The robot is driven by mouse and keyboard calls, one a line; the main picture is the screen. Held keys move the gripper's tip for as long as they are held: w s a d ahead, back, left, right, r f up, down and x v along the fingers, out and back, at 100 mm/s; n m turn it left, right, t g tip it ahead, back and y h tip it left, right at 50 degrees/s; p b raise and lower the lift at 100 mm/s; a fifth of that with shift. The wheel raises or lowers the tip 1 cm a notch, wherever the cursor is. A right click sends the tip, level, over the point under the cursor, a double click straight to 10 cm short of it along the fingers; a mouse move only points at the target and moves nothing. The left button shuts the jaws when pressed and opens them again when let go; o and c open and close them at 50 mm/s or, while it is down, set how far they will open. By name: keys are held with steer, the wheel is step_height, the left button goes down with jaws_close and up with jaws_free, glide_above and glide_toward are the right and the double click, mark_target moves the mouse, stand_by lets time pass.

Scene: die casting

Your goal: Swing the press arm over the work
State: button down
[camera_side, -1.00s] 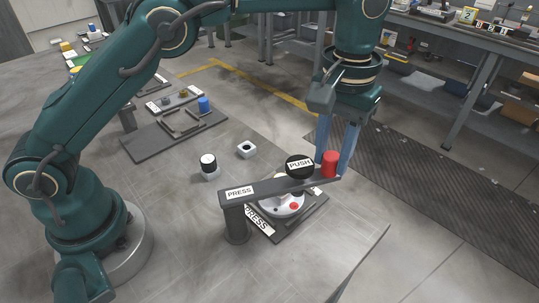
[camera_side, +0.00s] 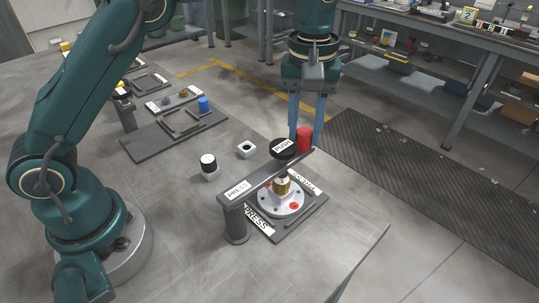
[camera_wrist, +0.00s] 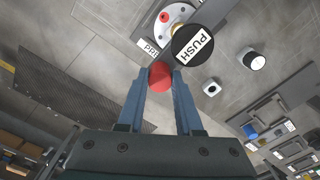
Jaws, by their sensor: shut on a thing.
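The dark grey press arm (camera_side: 262,175) reaches from its post (camera_side: 236,222) toward the back right. It carries a black PUSH disk (camera_side: 283,147) and an upright red knob (camera_side: 304,139) near its free end. My gripper (camera_side: 305,143) points down and is shut on the red knob, which also shows between the fingers in the wrist view (camera_wrist: 160,77). The work, a pale round flange (camera_side: 268,204) with a brass part (camera_side: 282,186) on top, sits below the arm. The disk shows above the brass part in the side view; exact alignment cannot be told.
A dark tray with a blue part (camera_side: 203,105) lies farther back. A bench (camera_side: 440,30) stands back right. A dark mat (camera_side: 420,170) lies at right.

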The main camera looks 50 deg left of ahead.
steer(key=shift+a, duration=0.25)
steer(key=c, duration=0.6)
jaws_free()
steer(key=shift+d, duration=0.1)
steer(key=shift+r, duration=2.6)
